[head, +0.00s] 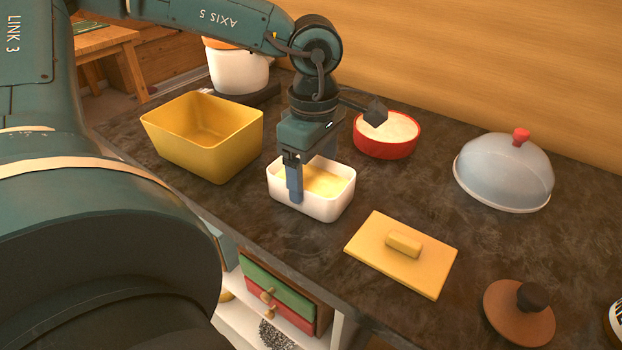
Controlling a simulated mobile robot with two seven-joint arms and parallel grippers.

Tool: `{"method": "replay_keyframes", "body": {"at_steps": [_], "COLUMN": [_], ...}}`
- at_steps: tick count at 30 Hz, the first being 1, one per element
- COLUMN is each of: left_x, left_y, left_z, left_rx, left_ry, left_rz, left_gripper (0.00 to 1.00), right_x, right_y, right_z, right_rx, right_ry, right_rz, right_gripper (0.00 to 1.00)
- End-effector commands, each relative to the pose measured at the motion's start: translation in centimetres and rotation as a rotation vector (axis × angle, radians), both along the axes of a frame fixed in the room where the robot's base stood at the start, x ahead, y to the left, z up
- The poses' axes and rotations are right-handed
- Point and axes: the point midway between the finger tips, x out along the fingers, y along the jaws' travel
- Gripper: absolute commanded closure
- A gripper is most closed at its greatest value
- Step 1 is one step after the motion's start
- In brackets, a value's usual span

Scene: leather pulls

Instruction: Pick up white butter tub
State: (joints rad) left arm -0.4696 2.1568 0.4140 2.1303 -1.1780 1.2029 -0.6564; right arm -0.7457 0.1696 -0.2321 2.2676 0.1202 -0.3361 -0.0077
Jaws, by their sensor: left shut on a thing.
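The white butter tub (322,206) is a rounded rectangular tub with pale yellow butter inside, on the dark counter in the middle of the head view. My left gripper (294,182) comes down from above at the tub's left side. It is shut on the tub's wall, with one finger showing outside the near left wall. The other finger is mostly hidden. The tub looks level, and I cannot tell whether it is clear of the counter. My right gripper is not in view.
A yellow bin (205,135) stands left of the tub. A red bowl (386,139) is behind it, a yellow lid (375,255) in front right. A glass dome (503,172) and a brown lid (510,318) lie further right. A white pot (236,70) is at the back.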

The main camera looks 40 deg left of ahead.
Motion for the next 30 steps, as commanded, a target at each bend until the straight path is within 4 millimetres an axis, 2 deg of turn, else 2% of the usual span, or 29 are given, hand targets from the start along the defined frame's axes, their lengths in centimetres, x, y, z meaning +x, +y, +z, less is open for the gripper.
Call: {"method": "replay_keyframes", "body": {"at_steps": [2, 9, 20, 26, 30], "left_x": [0.0, 0.0, 0.1, 0.2, 0.2], "left_y": [0.0, 0.0, 0.0, 0.0, 0.0], "left_z": [0.0, 0.0, 0.6, 2.9, 5.9], "left_rx": [0.0, 0.001, 0.001, 0.001, 0.002], "left_ry": [0.0, -0.001, -0.004, -0.007, -0.009], "left_rz": [0.0, 0.0, 0.0, 0.001, 0.0], "left_gripper": [0.34, 0.54, 0.55, 0.55, 0.55], "right_x": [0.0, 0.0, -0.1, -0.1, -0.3], "right_y": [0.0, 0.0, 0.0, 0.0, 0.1], "right_z": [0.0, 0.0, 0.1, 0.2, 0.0], "right_rx": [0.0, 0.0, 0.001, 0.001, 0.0], "right_ry": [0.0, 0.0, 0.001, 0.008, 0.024], "right_rz": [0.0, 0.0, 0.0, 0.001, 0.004], "right_gripper": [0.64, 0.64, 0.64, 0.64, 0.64]}}
